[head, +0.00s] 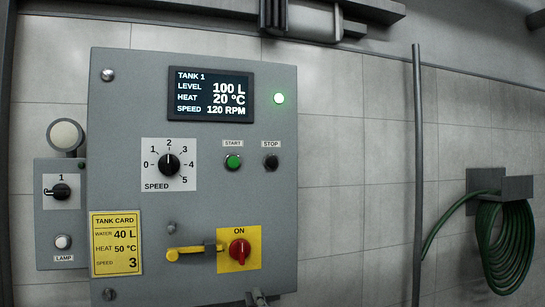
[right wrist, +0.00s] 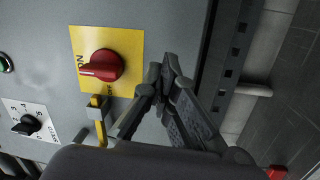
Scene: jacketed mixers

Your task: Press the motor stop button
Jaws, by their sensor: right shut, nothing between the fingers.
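My right gripper (head: 257,297) is at the bottom edge of the head view, low in front of the panel and well below the STOP button. In the right wrist view its fingers (right wrist: 166,68) are together and empty, beside the yellow plate. The STOP button is not seen there. My left gripper is out of view.
A speed dial (head: 169,164), a yellow lever (head: 190,251) and a tank card (head: 116,243) are nearby. A pole (head: 417,180) and green hose (head: 507,245) stand right.

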